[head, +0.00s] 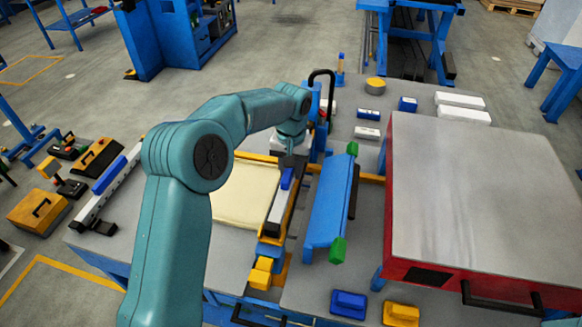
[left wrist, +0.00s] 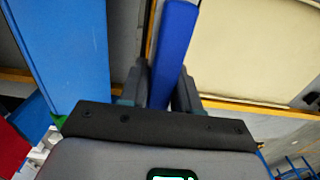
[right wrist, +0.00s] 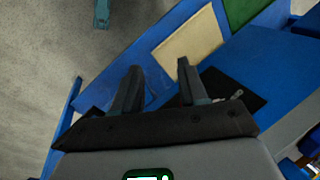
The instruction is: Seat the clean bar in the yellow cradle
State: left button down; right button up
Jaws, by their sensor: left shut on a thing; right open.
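My left gripper (head: 291,150) is over the middle of the bench, shut on the blue strip (head: 287,178) on top of a long grey bar (head: 276,207). In the left wrist view the blue strip (left wrist: 174,45) runs between the fingers. The bar lies lengthwise over a narrow dark-and-orange support beside the cream panel; whether it touches the support I cannot tell. Yellow blocks (head: 261,273) sit at the near end of this support; I cannot tell whether they belong to the yellow cradle. My right gripper (right wrist: 157,68) is open and empty, outside the head view.
A blue beam (head: 329,205) with green ends stands just right of the bar. The cream panel (head: 243,195) lies left. A large red-sided grey-topped box (head: 470,190) fills the right. A pale rail (head: 105,198) with a blue strip lies at the bench's left edge.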

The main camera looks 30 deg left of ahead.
pick_arm(q)
jog(key=shift+f, duration=0.15)
jog(key=shift+w+f, duration=0.1)
jog(key=c, duration=0.7)
grip_release()
jog(key=shift+c, duration=0.2)
notch_tip(320, 180, up, 16)
jog(key=shift+r+p, duration=0.2)
jog(key=shift+p, duration=0.2)
